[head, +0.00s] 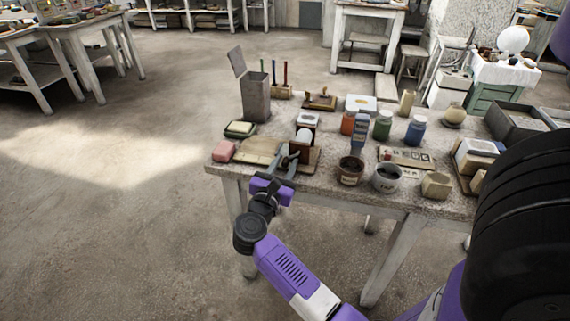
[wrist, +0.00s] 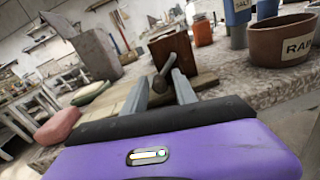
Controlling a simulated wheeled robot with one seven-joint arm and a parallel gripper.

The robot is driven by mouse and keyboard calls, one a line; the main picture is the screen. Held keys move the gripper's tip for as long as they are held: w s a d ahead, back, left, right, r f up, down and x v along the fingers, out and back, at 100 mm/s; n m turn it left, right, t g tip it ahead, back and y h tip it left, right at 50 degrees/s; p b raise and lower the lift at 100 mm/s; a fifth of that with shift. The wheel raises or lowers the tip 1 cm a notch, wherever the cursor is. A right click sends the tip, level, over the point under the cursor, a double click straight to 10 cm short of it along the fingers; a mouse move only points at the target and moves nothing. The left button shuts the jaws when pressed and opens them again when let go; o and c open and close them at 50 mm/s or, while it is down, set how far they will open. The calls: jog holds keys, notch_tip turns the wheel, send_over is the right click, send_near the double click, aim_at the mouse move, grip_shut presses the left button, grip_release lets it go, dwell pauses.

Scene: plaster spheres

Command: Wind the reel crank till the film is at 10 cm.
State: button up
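A brown wooden block (wrist: 172,52) with a dark grey crank (wrist: 165,72) on its near side stands on a wooden base at the table's front edge. In the head view the brown block (head: 308,154) shows just right of my gripper (head: 288,163). My gripper's two grey fingers also show in the wrist view (wrist: 162,88), apart, with the crank's handle end between or just beyond their tips. I see a gap beside the handle and no clear grip on it. I cannot make out the film or its length reading.
A brown pot (head: 350,170) and a white-grey pot (head: 387,177) stand to the right along the front edge. Floor left of the table is clear.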

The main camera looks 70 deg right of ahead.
grip_shut()
jog(key=shift+r, duration=0.1)
jog(key=shift+s+n+p, duration=0.1)
jog(key=shift+n+p, duration=0.3)
jog(key=shift+n, duration=0.4)
jog(key=shift+o, duration=1.5)
grip_release()
jog(key=shift+f, duration=0.2)
jog(key=a, duration=0.7)
jog(key=shift+a+b, duration=0.35)
jog(key=shift+a, duration=0.05)
jog(key=shift+s, duration=0.1)
